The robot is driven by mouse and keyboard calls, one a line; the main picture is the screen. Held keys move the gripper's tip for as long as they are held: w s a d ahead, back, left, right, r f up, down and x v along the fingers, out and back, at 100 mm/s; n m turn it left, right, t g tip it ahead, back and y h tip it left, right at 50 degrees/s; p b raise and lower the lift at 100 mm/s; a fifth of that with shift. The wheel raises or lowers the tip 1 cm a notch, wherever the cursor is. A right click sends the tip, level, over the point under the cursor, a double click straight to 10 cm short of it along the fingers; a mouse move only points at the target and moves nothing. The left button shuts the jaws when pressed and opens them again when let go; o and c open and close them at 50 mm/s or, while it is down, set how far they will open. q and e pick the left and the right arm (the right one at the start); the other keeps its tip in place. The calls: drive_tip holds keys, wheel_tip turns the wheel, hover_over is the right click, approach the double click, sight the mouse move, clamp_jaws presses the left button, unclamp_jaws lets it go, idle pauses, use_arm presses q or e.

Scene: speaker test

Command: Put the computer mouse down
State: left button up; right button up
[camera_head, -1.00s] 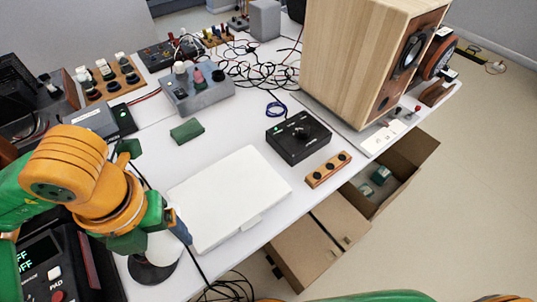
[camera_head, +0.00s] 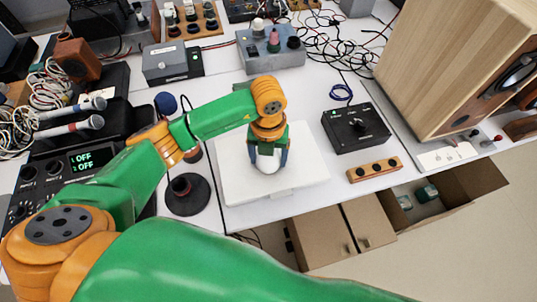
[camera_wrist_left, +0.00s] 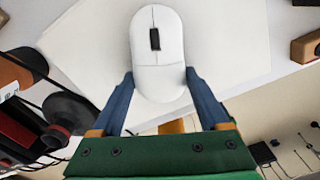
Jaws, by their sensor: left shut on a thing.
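A white computer mouse (camera_head: 267,164) with a dark scroll wheel is held between the two blue fingers of my left gripper (camera_head: 268,157). The left wrist view shows the mouse (camera_wrist_left: 158,45) with its rear end between the fingertips (camera_wrist_left: 160,82), one finger on each side. The mouse is over the flat white panel (camera_head: 237,172) on the table. I cannot tell whether it touches the panel. My right gripper is not in view.
A black box with a knob (camera_head: 355,128) and a wooden block with several dark knobs (camera_head: 375,169) are right of the panel. A round black stand (camera_head: 188,196) is left of it. A large wooden speaker (camera_head: 450,60) stands at right.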

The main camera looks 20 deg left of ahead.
use_arm(q)
drive_tip(key=shift+f+b, duration=0.3)
drive_tip(key=o, duration=1.3)
wheel_tip(320, 180, up, 12)
drive_tip(key=shift+r+p, duration=0.2)
drive_tip(key=shift+p, duration=0.15)
